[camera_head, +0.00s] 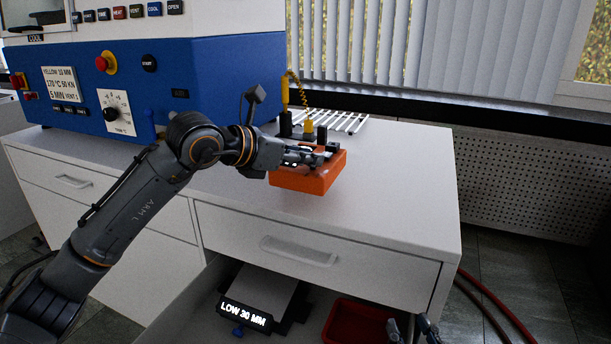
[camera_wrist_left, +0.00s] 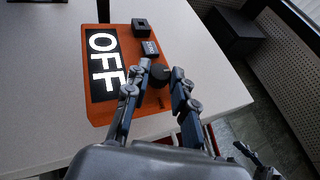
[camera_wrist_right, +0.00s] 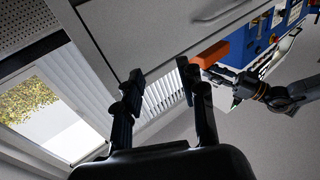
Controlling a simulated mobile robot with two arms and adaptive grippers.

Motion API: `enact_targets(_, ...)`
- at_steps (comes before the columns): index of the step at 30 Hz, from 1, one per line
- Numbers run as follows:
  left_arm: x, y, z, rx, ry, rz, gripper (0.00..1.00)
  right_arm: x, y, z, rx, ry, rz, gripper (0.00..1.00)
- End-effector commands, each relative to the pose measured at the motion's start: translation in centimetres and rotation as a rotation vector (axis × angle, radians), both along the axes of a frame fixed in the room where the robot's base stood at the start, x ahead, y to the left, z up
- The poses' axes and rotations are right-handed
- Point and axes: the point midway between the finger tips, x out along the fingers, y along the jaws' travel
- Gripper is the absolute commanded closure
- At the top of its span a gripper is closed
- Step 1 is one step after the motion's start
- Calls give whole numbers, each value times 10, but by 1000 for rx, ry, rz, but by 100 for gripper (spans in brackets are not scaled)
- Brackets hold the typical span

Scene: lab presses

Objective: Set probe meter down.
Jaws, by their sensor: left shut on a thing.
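The probe meter (camera_head: 310,178) is an orange box on or just above the white counter top; any gap under it cannot be made out. In the left wrist view the probe meter (camera_wrist_left: 100,103) lies face up, its black display reading OFF, with small black parts on its face. My left gripper (camera_head: 322,152) is over its top, fingers shut on a round black knob (camera_wrist_left: 159,75) of the meter. My right gripper (camera_wrist_right: 158,74) is open and empty, with its fingers apart. It shows low at the right in the head view (camera_head: 415,328), beside the open drawer.
A blue-and-white press (camera_head: 200,75) stands behind on the counter (camera_head: 395,165). A yellow probe (camera_head: 285,92) with a coiled cable and a wire rack (camera_head: 345,122) are behind the meter. The open drawer holds a LOW 30 MM block (camera_head: 245,314) and a red tray (camera_head: 345,308). The counter's right side is clear.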

Motion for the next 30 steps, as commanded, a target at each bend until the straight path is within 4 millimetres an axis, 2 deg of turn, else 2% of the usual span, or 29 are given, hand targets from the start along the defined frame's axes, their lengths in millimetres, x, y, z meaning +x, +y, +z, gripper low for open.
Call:
enact_targets(3, 9, -2, -11, -3, -1, 1, 100, 0, 2, 10, 16, -60, 4, 60)
enact_targets(12, 7, -1, -36, -3, -4, 0, 100, -10, 5, 52, 79, -295, 17, 60)
enact_targets(21, 7, -1, -37, -2, -4, 0, 100, -12, 5, 58, 87, -322, 19, 60)
enact_targets(22, 7, -1, -40, 0, 1, 0, 69, -12, 5, 58, 87, -321, 19, 60)
enact_targets(24, 7, -1, -40, 0, 1, 0, 55, -11, 5, 58, 87, -321, 19, 60)
enact_targets(30, 7, -1, -39, -1, 1, 0, 52, -11, 5, 58, 87, -320, 18, 60)
